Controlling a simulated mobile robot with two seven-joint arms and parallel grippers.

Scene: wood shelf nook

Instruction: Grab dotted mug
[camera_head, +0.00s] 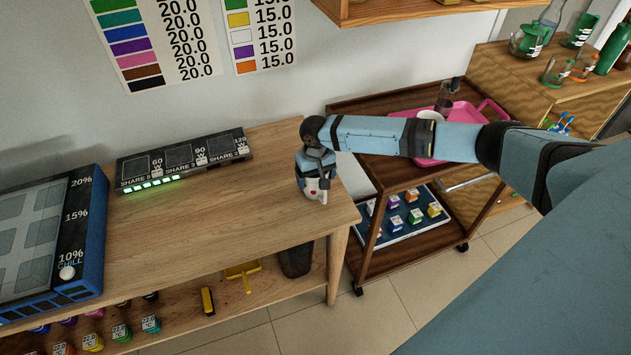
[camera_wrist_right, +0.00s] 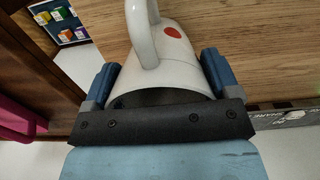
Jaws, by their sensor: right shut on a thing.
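The dotted mug (camera_head: 312,187) is white with a red dot and sits at the right end of the wooden table (camera_head: 235,215). In the right wrist view the mug (camera_wrist_right: 178,70) lies between the two blue fingers, its handle toward the top and its dark opening facing the gripper's palm. My right gripper (camera_head: 316,172) comes down from above and is shut on the mug. In the head view the gripper hides the mug's upper part. I cannot tell whether the mug's base touches the table. My left gripper is not in view.
A power strip-like box (camera_head: 183,160) and a blue panel (camera_head: 55,240) stand on the table to the left. A dark wood cart (camera_head: 355,112) with a pink tray (camera_head: 462,112) stands right of the table. The tabletop between the panel and the mug is clear.

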